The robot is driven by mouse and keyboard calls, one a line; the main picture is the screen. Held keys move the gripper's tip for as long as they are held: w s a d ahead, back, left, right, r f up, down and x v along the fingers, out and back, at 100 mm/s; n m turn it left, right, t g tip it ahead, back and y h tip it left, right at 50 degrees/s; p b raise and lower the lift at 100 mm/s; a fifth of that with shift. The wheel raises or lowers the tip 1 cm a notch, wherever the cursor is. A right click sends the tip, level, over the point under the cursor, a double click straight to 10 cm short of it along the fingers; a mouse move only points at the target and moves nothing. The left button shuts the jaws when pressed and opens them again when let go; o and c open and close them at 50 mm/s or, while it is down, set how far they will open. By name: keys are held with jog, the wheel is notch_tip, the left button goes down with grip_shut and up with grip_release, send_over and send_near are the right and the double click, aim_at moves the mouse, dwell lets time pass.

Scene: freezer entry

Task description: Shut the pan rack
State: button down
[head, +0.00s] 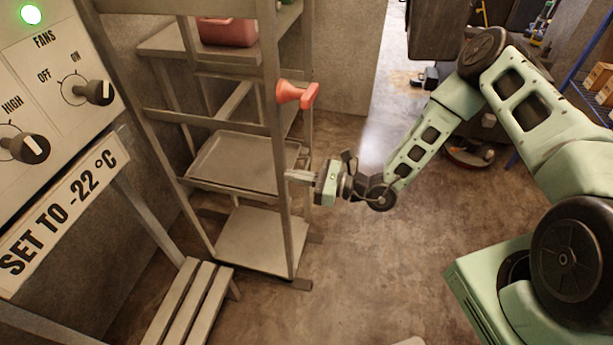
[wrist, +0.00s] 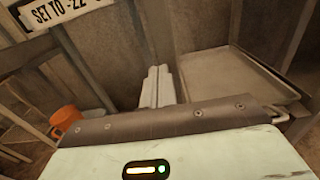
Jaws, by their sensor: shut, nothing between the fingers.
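The pan rack (head: 284,205) is a tall grey metal frame with several levels, left of centre in the head view. A shallow grey pan (head: 235,160) lies at its middle level and shows at the right of the wrist view (wrist: 262,85). A red-orange handle (head: 297,94) sits on the rack's front right upright, above my gripper. My gripper (head: 292,176) is shut and empty, its fingertips close to that upright at pan height. I cannot tell whether they touch it. The closed fingers also show in the wrist view (wrist: 157,85).
A control panel with knobs and a "SET TO -22 °C" sign (head: 62,210) stands at the left. A slatted bench (head: 188,305) is in front of the rack. A red container (head: 227,31) is on the upper shelf. Concrete floor (head: 370,275) is clear right of the rack.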

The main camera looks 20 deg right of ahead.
jog(key=b+x, duration=0.2)
jog(key=x, duration=2.3)
jog(key=shift+a+r, duration=0.1)
jog(key=shift+r, duration=0.2)
